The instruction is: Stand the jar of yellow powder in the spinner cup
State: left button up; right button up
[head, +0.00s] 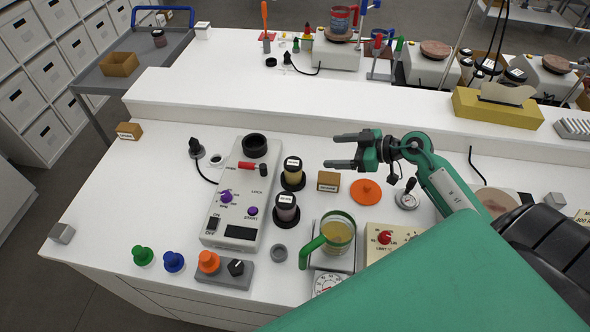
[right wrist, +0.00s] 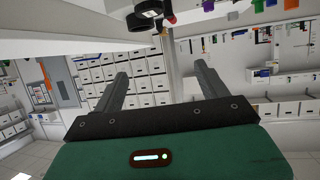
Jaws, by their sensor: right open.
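The jar of yellow powder (head: 293,178) stands upright in a black round holder on the white bench, its dark lid bearing a white label. The spinner cup (head: 255,146) is a black round cup at the far end of the grey spinner unit (head: 233,200); it looks empty. My right gripper (head: 333,150) is open and empty, above the bench to the right of the cup and beyond the jar. Its two spread fingers also show in the right wrist view (right wrist: 163,85), with nothing between them. My left gripper is not in view.
A jar of greyish-purple powder (head: 286,205) stands in front of the yellow one. A wooden block (head: 328,181), an orange disc (head: 366,192) and a green-handled jug (head: 338,232) are to the right. The bench's left side is mostly clear.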

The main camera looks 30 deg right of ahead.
jog(key=b, duration=0.6)
send_near(297, 163)
jog(key=p+x, duration=0.1)
jog(key=x, duration=0.3)
jog(key=shift+a+f+p, duration=0.2)
jog(key=shift+a+p, duration=0.2)
jog(key=shift+a, duration=0.05)
jog(key=shift+w+a+f, duration=0.3)
jog(key=shift+w+a, duration=0.25)
jog(key=shift+w, duration=0.05)
jog(key=p+x, duration=0.1)
jog(key=x, duration=0.3)
jog(key=shift+w+f+p, duration=0.25)
jog(key=shift+w+p, duration=0.15)
jog(key=shift+w, duration=0.05)
jog(key=shift+s, duration=0.1)
jog(key=shift+c, duration=1.1)
jog(key=c, duration=1.1)
jog(key=shift+c, duration=0.4)
jog(key=shift+r, duration=0.15)
